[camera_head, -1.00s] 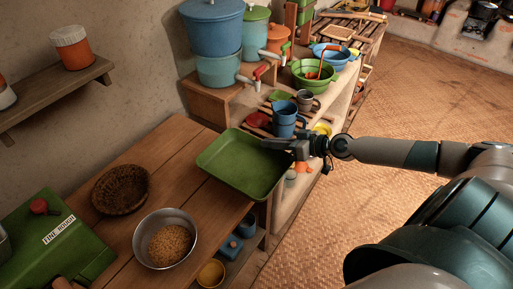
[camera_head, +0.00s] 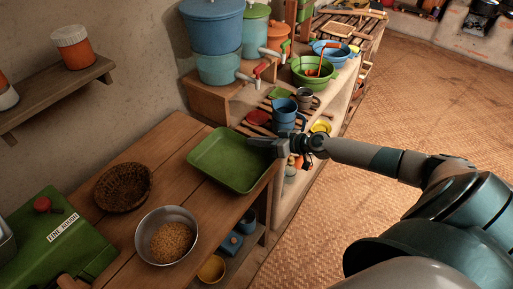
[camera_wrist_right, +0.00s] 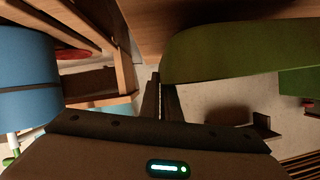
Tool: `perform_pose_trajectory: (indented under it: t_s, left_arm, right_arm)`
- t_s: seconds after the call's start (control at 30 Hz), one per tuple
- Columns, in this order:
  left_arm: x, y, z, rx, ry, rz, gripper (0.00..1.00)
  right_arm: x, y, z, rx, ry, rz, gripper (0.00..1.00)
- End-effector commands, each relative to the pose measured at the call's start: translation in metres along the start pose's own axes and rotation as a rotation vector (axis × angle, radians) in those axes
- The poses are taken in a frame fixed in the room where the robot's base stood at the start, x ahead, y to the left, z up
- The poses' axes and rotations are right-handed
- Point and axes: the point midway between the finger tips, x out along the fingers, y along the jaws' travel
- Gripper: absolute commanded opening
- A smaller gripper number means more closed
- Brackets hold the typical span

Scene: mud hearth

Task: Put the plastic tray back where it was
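The green plastic tray (camera_head: 225,162) is at the far end of the wooden table, level and empty, with its right corner near the table's edge. Whether it rests on the boards or hovers just above them I cannot tell. My right gripper (camera_head: 266,146) is shut on the tray's right rim, coming in from the right. In the right wrist view the tray (camera_wrist_right: 240,50) shows large and close beyond the narrow fingers (camera_wrist_right: 160,95). My left gripper is not in view.
A woven basket (camera_head: 123,187) and a metal bowl of grain (camera_head: 166,236) stand on the table (camera_head: 165,150) near the tray. A green box (camera_head: 55,245) is at the lower left.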

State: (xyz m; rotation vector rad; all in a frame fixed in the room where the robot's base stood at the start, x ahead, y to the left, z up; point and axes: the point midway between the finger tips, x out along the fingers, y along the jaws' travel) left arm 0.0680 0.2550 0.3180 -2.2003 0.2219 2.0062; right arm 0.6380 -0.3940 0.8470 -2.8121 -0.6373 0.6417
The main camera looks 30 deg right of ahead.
Motion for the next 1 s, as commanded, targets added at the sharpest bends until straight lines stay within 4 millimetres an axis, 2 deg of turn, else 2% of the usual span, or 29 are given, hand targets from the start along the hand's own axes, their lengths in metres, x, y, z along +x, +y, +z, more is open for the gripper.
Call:
perform_pose_trajectory:
  t_s: [0.1,0.3,0.8,0.9,1.0]
  left_arm:
    - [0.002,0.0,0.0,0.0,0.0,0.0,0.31]
    - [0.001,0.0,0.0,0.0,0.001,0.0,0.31]
    - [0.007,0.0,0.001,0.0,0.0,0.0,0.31]
    - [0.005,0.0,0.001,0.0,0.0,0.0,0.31]
    - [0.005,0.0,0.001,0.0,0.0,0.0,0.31]
  right_arm:
    - [0.005,0.003,0.014,0.008,0.0,0.001,0.0]
    - [0.012,0.008,0.028,0.005,0.001,0.0,0.0]
    - [0.014,0.01,0.034,0.002,0.001,0.0,0.0]
    - [0.013,0.01,0.033,0.001,0.0,0.0,0.21]
    - [0.013,0.01,0.033,0.002,0.0,0.0,0.21]
